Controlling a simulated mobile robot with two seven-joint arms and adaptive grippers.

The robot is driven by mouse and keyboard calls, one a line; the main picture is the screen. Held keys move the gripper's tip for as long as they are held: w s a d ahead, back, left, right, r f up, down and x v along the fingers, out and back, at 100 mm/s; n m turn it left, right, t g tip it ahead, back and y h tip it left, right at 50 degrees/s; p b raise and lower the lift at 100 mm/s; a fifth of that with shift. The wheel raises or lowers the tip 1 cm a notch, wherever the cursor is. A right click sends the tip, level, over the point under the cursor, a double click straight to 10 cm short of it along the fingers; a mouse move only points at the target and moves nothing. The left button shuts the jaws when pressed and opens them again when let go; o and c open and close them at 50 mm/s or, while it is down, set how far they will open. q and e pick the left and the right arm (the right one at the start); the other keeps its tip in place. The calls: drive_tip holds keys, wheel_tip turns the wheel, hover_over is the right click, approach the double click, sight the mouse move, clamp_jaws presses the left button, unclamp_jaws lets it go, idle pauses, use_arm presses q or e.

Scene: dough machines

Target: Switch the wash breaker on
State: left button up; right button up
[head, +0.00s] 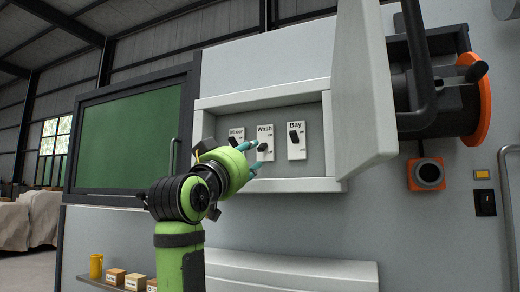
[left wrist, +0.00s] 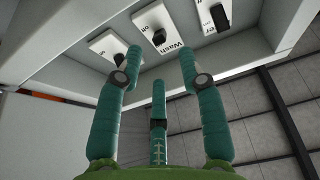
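The Wash breaker (head: 264,136) is the middle one of three on the back of the open breaker box, a white plate with a black lever. Its lever sits lower than the levers of the Mixer breaker (head: 237,131) and the Bay breaker (head: 296,142). My left gripper (head: 254,155) is at the Wash breaker, its teal fingers spread and empty. In the left wrist view the Wash breaker (left wrist: 159,38) lies beyond and between the fingertips of the gripper (left wrist: 161,58). I cannot tell whether a finger touches the lever. My right gripper is out of view.
The box door (head: 362,90) stands open on the right, and the box frame (head: 215,102) surrounds the breakers. A green panel (head: 130,138) is on the left.

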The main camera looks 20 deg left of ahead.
sight(260, 150)
use_arm(q)
drive_tip(key=p+x, duration=0.3)
drive_tip(key=x, duration=0.2)
drive_tip(key=shift+w+r+p, duration=0.1)
drive_tip(key=shift+w+p, duration=0.15)
drive_tip(key=shift+p, duration=0.1)
drive_tip(key=shift+w, duration=0.1)
clamp_jaws()
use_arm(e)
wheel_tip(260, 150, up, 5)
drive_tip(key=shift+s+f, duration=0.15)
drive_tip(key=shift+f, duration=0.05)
